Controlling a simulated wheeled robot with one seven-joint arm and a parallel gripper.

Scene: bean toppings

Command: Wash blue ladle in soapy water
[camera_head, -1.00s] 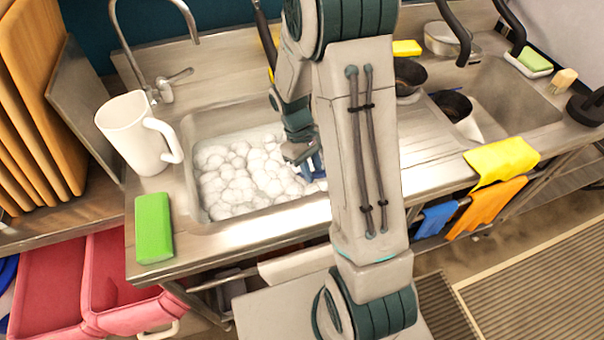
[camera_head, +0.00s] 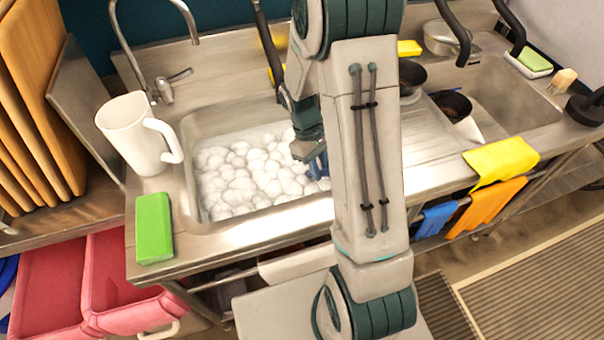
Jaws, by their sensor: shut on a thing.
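The soapy water (camera_head: 245,175) fills the left sink basin (camera_head: 188,150) with white foam. My gripper (camera_head: 308,153) is over the right side of this basin, partly hidden behind my own arm. It is shut on a blue thing, seemingly the blue ladle (camera_head: 318,166), of which only a small part shows at the foam's right edge. The rest of the ladle is hidden by my arm and perhaps by the foam; I cannot tell how deep it sits.
Pans (camera_head: 410,75) and a second basin (camera_head: 510,95) are at the right. Yellow (camera_head: 500,160), blue and orange cloths hang at the front edge.

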